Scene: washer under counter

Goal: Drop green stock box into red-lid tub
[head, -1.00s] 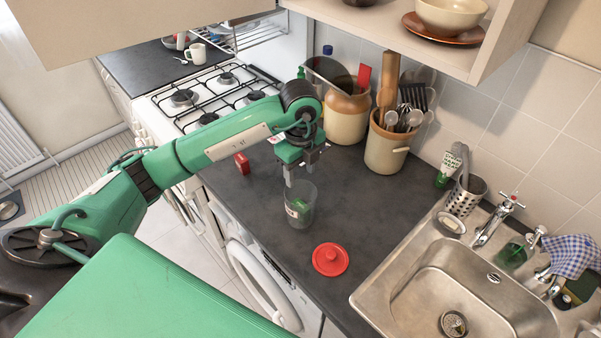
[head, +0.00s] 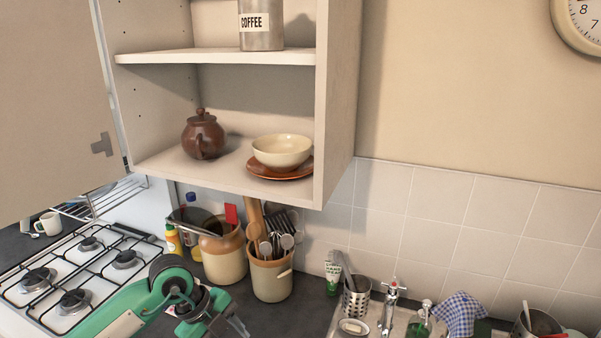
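My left gripper (head: 236,326) is at the bottom edge of the head view, low over the dark counter in front of the utensil crock. Its fingers are cut off by the frame, so I cannot tell whether it is open or shut. The green stock box, the clear tub and its red lid are out of view below the frame. My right gripper is not in view.
An open wall cupboard (head: 220,53) holds a brown teapot (head: 203,137), a bowl (head: 282,150) and a coffee tin (head: 262,25). Below stand a large jar (head: 223,256) and a utensil crock (head: 271,278). The hob (head: 75,275) is left, the sink tap (head: 388,305) right.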

